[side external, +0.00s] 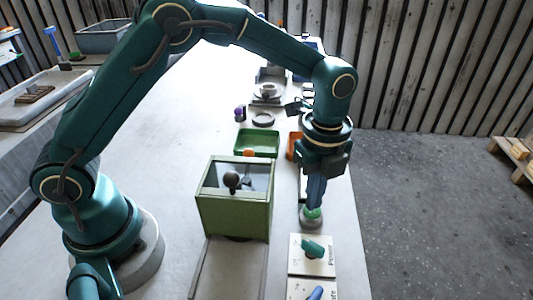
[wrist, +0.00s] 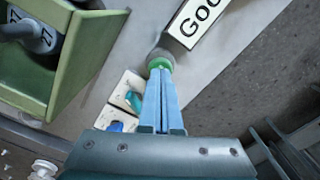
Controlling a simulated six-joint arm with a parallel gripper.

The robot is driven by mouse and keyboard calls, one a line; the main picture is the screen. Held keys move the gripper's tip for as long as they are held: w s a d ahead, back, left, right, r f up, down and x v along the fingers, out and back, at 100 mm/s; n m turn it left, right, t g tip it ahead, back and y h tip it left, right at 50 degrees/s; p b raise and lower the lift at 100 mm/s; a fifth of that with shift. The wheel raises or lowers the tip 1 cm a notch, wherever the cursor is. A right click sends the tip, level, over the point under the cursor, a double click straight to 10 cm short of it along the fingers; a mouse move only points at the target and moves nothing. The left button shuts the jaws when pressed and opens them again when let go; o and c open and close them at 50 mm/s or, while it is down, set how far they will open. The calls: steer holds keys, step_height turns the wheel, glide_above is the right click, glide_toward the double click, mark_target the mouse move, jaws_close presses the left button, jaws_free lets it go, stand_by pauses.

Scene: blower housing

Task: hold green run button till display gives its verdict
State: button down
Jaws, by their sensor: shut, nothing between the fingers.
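The green run button (side external: 313,213) sits on a round grey base near the right edge of the table. It also shows in the wrist view (wrist: 159,63). My gripper (side external: 314,204) is shut and empty, pointing down with its blue fingertips (wrist: 161,74) at the top of the button. They appear to touch it; how far it is pressed I cannot tell. The display (wrist: 198,18) is a white panel with a dark frame beside the button in the wrist view. It reads "Goo", with the rest cut off by the picture edge.
Labelled cards with a green piece (side external: 313,248) and a blue piece (side external: 316,292) lie in front. A green tray (side external: 257,142) and an orange bin (side external: 294,146) stand behind.

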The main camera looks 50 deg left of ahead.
steer(key=shift+r, duration=2.9)
